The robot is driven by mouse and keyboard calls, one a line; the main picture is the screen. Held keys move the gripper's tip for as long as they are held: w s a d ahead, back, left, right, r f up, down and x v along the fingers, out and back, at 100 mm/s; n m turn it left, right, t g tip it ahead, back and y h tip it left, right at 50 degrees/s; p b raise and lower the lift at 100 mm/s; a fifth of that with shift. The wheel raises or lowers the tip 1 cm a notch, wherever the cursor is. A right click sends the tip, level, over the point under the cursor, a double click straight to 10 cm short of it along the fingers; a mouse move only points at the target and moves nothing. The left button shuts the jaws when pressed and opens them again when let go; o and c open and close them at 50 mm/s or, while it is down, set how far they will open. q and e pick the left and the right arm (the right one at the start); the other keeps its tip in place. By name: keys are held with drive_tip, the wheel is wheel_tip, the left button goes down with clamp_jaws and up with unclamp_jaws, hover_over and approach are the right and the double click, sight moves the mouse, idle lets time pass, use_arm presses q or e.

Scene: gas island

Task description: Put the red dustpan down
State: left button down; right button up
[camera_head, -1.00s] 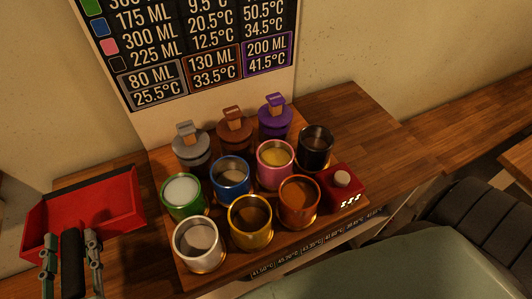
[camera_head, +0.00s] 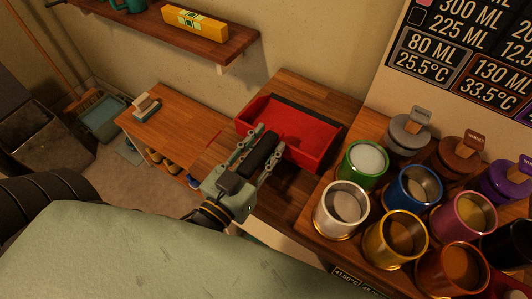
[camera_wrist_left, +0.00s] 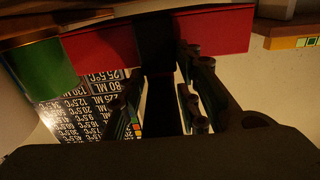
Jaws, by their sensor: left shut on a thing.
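The red dustpan (camera_head: 304,133) is an open red tray with a black handle. In the head view it is over the wooden counter (camera_head: 285,205), just left of the coloured cups. I cannot tell whether its underside touches the wood. My left gripper (camera_head: 257,152) is shut on the black handle, with one finger along each side. In the left wrist view the dustpan's red wall (camera_wrist_left: 225,30) spans the top and the dark handle runs between the fingers (camera_wrist_left: 160,95). My right gripper is not in view.
Several coloured cups (camera_head: 343,205) crowd the counter to the right, with lidded containers (camera_head: 408,133) behind. A lower wooden bench (camera_head: 175,125) holds a small brush (camera_head: 146,105) to the left. A shelf (camera_head: 180,30) with a yellow box (camera_head: 195,22) hangs above.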

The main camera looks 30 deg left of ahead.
use_arm(q)
drive_tip(key=shift+f, duration=1.2)
drive_tip(key=c, duration=1.3)
unclamp_jaws()
